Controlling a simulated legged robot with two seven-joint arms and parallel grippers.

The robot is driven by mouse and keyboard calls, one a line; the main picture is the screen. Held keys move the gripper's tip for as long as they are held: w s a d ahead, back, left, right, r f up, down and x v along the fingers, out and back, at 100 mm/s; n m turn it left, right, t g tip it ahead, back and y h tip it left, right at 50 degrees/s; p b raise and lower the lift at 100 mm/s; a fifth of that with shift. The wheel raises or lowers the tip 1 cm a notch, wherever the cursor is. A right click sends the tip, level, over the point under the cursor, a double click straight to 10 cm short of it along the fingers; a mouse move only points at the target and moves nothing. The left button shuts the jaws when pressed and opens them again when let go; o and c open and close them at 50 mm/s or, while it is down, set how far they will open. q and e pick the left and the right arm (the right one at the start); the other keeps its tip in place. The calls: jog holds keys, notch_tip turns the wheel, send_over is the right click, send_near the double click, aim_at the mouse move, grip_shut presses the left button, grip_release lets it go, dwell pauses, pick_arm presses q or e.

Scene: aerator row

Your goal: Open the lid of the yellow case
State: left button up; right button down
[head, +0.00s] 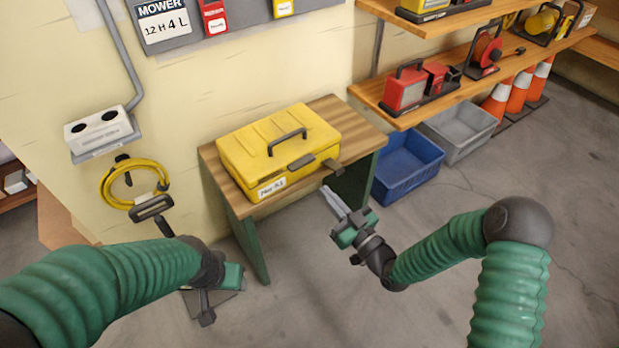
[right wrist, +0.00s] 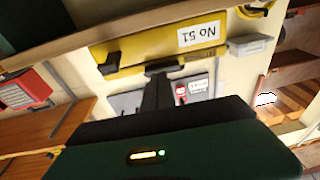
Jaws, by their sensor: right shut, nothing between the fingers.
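The yellow case (head: 255,150) stands on a small wooden-topped table (head: 345,125), its lid down. The lid has a dark handle (head: 287,142). My right gripper (head: 328,191) is shut and empty, just in front of that corner, tips toward the case. In the right wrist view the case (right wrist: 120,52) appears upside down with its label, beyond my gripper (right wrist: 158,78); contact cannot be told. My left gripper (head: 206,312) is low at left, its jaws unclear.
A blue bin (head: 408,168) and a grey bin (head: 460,128) stand right of the table under wooden shelves (head: 455,95) holding red equipment. Orange cones (head: 518,92) stand farther right. A yellow cable coil (head: 128,185) hangs on the left wall. The front floor is open.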

aim_at(305, 161)
jog(key=x, duration=0.3)
jog(key=f+b+x, duration=0.1)
jog(key=x, duration=0.1)
jog(key=b+x, duration=0.1)
jog(key=x, duration=0.2)
jog(key=shift+w+a+f, duration=0.15)
jog(key=shift+w+a, duration=0.15)
jog(key=shift+a, duration=0.05)
jog(key=shift+r+p, duration=0.95)
jog(key=shift+r, duration=0.25)
jog(key=shift+r+p, duration=0.75)
jog(key=shift+r, duration=0.2)
jog(key=shift+w+a+r+p, duration=0.15)
jog(key=shift+r+p, duration=0.15)
jog(key=shift+r, duration=0.2)
